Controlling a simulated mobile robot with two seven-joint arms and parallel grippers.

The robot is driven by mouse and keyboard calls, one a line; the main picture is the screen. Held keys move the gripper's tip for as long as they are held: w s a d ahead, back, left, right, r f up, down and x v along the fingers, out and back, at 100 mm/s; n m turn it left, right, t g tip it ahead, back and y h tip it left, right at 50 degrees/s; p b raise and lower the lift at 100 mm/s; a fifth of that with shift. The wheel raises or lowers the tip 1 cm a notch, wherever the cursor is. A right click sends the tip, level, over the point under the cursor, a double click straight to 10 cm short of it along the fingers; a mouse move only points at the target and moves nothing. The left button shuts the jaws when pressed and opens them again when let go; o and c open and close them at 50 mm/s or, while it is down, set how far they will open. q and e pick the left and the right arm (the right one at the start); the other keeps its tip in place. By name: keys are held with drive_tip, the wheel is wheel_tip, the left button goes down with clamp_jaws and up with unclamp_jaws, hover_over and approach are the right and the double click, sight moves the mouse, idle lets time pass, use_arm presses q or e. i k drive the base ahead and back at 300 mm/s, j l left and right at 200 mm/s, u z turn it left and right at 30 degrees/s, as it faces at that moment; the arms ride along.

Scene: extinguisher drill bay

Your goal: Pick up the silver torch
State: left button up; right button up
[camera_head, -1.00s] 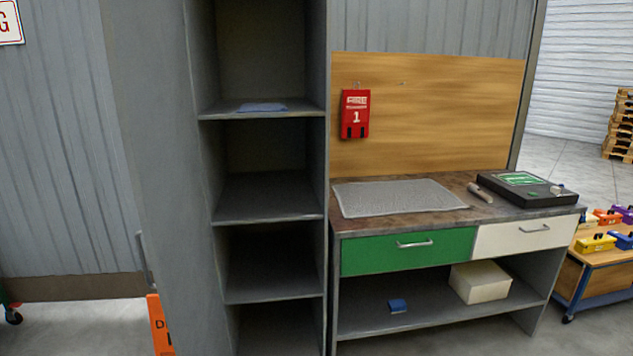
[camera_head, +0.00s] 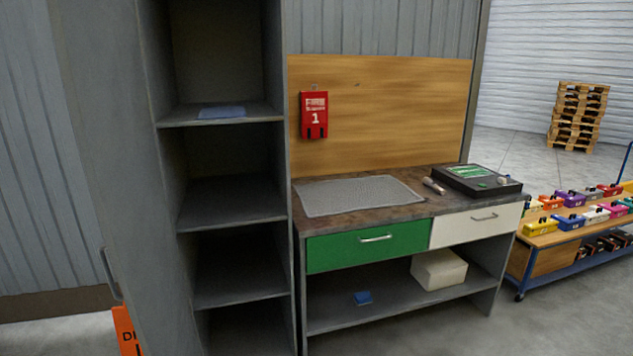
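A small silver-grey cylinder that looks like the torch (camera_head: 433,186) lies on the workbench top (camera_head: 412,211). It lies between the grey mat (camera_head: 360,195) and the black case (camera_head: 477,181), and touches neither clearly. It is small, so its details are hard to tell. Neither of my grippers shows in the head view.
A tall grey cabinet with open shelves (camera_head: 232,200) stands left of the bench, a blue cloth (camera_head: 222,112) on one shelf. The bench has a green drawer (camera_head: 368,247) and a white drawer (camera_head: 476,224), both shut. A cart (camera_head: 545,262) with coloured boxes stands at right.

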sight(429, 182)
drive_tip(key=i+j, duration=0.1)
drive_tip(key=j, duration=0.3)
drive_tip(key=i+j, duration=0.1)
drive_tip(key=j, duration=0.25)
drive_tip(key=i+j, duration=0.1)
drive_tip(key=j, duration=0.3)
drive_tip(key=i+j, duration=0.1)
drive_tip(key=j, duration=0.25)
drive_tip(key=i+j, duration=0.1)
drive_tip(key=j, duration=0.3)
drive_tip(key=i+j, duration=0.1)
drive_tip(key=j, duration=0.25)
drive_tip(key=z, duration=1.25)
drive_tip(key=i+l+z, duration=0.35)
drive_tip(key=i+z, duration=0.15)
drive_tip(key=i, duration=0.1)
